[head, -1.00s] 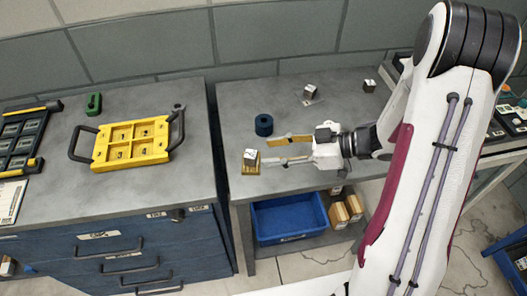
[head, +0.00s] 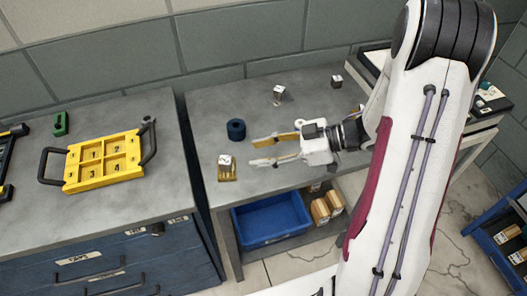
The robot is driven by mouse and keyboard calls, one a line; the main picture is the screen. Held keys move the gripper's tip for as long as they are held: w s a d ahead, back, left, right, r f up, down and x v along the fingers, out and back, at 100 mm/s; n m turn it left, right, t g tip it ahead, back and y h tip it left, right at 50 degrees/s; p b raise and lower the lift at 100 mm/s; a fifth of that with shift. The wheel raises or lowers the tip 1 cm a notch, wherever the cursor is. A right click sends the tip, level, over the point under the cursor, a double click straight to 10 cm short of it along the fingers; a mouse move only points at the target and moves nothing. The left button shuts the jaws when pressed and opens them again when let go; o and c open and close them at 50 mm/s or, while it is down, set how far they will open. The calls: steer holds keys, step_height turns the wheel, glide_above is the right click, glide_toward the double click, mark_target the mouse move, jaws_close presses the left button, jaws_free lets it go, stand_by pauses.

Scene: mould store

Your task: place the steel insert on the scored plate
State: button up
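A small steel block (head: 225,160) with a pale top stands upright on a small brass-coloured plate (head: 228,177) near the front left of the right-hand bench. I take these as the steel insert and the scored plate; scoring is too small to see. My gripper (head: 252,151) is just right of the block, its two long fingers spread and empty, pointing left. A gap shows between the nearer fingertip and the block. Two similar dark blocks, one in the middle (head: 279,96) and one further back (head: 336,82), stand on the bench.
A dark blue ring (head: 236,129) stands behind the gripper. A blue bin (head: 270,220) sits on the shelf below. The bench left of the ring is clear.

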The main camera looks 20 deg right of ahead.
steer(key=w+d+r+m+t+h, duration=0.55)
steer(key=w+d+r+h, duration=0.4)
steer(key=r+h, duration=0.2)
steer(key=s+d+r+m+h, duration=0.2)
steer(key=s+r+h, duration=0.1)
steer(key=s+r, duration=0.15)
steer(key=s+a+m+g+y, duration=0.1)
steer(key=s+a, duration=0.4)
steer(key=s, duration=0.7)
steer(key=s+a+m+g+y, duration=0.1)
steer(key=s+a+m+g, duration=0.3)
steer(key=s, duration=0.9)
steer(key=shift+a+m, duration=0.55)
steer(key=shift+a, duration=0.35)
